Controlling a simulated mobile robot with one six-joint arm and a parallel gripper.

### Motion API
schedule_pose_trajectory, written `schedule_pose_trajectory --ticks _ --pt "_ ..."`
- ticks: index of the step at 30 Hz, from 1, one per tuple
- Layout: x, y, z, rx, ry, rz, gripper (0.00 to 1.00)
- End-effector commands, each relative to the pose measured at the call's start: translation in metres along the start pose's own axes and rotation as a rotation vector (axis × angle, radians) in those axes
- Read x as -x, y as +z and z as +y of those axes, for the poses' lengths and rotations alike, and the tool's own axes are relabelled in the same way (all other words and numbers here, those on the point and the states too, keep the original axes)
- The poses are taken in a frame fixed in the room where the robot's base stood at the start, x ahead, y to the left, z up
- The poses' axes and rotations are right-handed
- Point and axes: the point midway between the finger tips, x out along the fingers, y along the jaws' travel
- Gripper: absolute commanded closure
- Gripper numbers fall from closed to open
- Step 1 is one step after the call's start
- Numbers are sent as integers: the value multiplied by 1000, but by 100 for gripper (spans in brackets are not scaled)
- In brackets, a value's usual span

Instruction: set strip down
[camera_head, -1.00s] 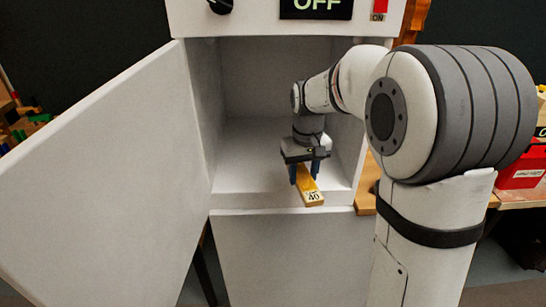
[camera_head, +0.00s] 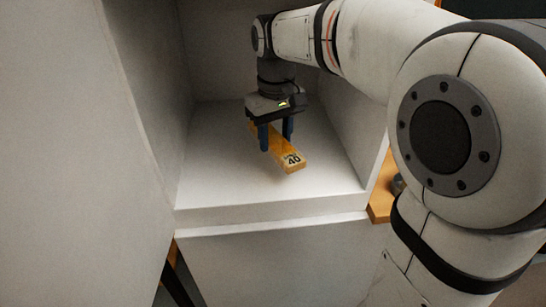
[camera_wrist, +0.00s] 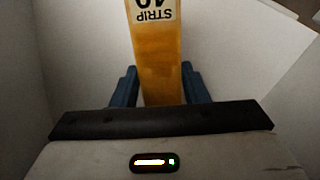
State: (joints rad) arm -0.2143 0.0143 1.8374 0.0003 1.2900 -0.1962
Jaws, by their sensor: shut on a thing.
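The strip (camera_head: 284,152) is a flat, yellow-orange wooden bar with a white label reading 40. It is inside the white open cabinet, just above or on its floor; I cannot tell whether it touches. My gripper (camera_head: 276,142) points down with its blue fingers shut on the strip, one on each side. In the wrist view the strip (camera_wrist: 157,60) runs away between the fingers (camera_wrist: 160,90), its label reading STRIP 40 upside down. The strip's rear end is partly hidden by my gripper.
The cabinet floor (camera_head: 220,180) is bare around the strip. A raised front lip (camera_head: 270,210) edges it, and side walls stand left and right. The open door (camera_head: 60,120) fills the left. A wooden bench edge (camera_head: 381,200) shows at the right.

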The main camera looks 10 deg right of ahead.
Motion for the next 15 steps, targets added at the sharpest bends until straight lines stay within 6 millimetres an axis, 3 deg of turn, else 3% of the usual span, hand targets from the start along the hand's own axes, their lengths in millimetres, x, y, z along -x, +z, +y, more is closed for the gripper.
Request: schedule_pose_trajectory --ticks 12,15 --pt "-49 0 3 -8 0 -1 84" --pt "-51 0 3 -9 0 0 84"
